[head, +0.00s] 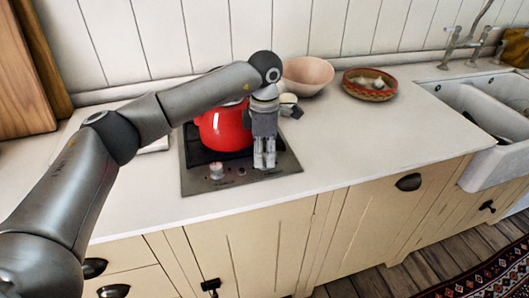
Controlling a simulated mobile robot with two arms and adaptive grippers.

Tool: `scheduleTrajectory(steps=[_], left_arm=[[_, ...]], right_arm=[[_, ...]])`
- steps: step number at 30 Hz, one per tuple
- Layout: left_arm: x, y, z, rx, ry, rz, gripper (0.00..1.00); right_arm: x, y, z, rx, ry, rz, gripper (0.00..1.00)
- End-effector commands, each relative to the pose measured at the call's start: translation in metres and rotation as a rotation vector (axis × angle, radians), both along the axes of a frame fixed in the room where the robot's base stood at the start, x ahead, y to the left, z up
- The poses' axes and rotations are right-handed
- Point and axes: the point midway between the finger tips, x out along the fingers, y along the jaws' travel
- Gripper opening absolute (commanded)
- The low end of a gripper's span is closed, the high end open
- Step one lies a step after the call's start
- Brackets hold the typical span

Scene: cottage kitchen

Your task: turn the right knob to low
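A dark cooktop (190,183) is set into the white counter, with a red pot (222,130) on it. A light knob (216,170) shows at the cooktop's front left. The right knob is not clearly visible; the fingers cover that area. I cannot tell whether they touch or hold anything. My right gripper is out of view.
A pink bowl (307,77) and a patterned bowl (370,86) with pale items stand behind to the right. A white sink (480,105) with a tap (463,42) is farther right. The counter right of the cooktop (370,140) is clear.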

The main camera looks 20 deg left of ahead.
Motion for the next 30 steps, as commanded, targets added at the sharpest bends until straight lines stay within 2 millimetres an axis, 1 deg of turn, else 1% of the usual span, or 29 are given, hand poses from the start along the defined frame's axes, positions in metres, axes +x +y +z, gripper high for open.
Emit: scheduleTrajectory(steps=[1,5,22,26,30], left_arm=[[0.0007,0.0005,0.0011,0.001,-0.002,0.001,0.33],[0.0005,0.0005,0.0008,0.001,-0.002,0.001,0.49],[0.0,0.0001,0.0,0.0,0.0,-0.012,0.49],[-0.0002,-0.0001,0.0004,0.0,0.001,-0.072,0.49],[-0.0004,-0.0003,0.0008,-0.001,0.002,-0.197,0.49]], right_arm=[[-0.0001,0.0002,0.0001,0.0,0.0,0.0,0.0],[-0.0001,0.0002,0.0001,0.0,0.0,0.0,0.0],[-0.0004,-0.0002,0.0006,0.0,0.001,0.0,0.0],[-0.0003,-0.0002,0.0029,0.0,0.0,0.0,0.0],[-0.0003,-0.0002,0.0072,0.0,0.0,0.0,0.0]])
